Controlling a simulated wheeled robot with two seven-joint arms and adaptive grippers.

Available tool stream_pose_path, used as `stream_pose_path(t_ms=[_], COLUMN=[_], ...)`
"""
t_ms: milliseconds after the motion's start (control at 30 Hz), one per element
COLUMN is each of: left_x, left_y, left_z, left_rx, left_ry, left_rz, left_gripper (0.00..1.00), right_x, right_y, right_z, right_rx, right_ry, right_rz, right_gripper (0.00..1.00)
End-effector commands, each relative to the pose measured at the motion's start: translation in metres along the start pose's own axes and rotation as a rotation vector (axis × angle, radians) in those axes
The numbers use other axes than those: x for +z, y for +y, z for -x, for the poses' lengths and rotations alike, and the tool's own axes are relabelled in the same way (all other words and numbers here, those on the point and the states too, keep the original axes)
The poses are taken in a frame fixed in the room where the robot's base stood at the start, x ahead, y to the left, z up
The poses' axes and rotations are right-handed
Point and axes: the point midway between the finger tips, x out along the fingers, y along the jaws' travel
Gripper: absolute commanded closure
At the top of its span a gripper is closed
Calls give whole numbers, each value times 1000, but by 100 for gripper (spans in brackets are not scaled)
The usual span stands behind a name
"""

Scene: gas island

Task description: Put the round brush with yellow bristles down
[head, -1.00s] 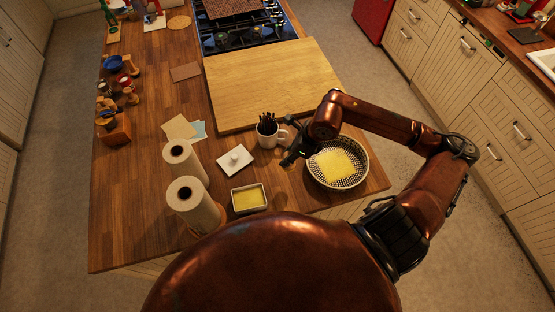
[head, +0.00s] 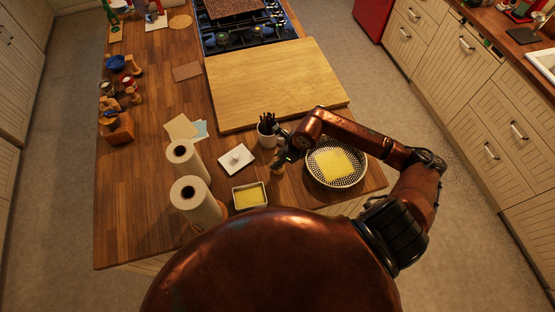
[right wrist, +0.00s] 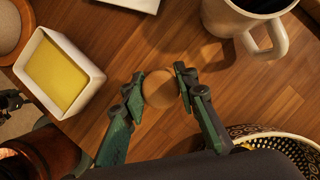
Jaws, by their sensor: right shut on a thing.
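My right gripper (head: 281,160) is over the front part of the wooden island, between the mug and the patterned bowl. In the right wrist view its two green fingers (right wrist: 158,90) are shut on the sides of a round wooden knob, the top of the brush (right wrist: 160,88). In the head view the brush (head: 277,170) shows as a small brown shape under the gripper. Its yellow bristles are hidden below the knob, and I cannot tell whether they touch the wood. My left gripper is not in view.
A white mug (head: 266,140) with dark sticks stands behind the gripper. A patterned bowl (head: 361,176) holding something yellow is to the right. A white butter dish (head: 236,205), a white lid (head: 236,160) and two paper rolls (head: 195,204) are to the left. Bare wood lies between dish and bowl.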

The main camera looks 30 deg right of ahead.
Motion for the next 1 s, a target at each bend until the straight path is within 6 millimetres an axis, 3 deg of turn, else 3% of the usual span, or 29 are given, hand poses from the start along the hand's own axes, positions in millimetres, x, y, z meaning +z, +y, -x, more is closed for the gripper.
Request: stream_pose_path(t_ms=[67,100,333,733,1000], left_x=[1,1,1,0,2], left_y=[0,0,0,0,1], left_z=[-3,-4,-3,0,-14], left_rx=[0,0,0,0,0], left_ry=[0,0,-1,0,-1], left_rz=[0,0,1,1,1], left_gripper=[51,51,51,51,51], right_x=[-1,-2,-1,1,-2], right_y=[0,0,0,0,-1], right_z=[-3,-3,-2,4,51], right_rx=[0,0,0,-1,-4], right_ry=[0,0,0,0,2], right_rz=[0,0,0,0,4], right_gripper=[95,72,56,55,55])
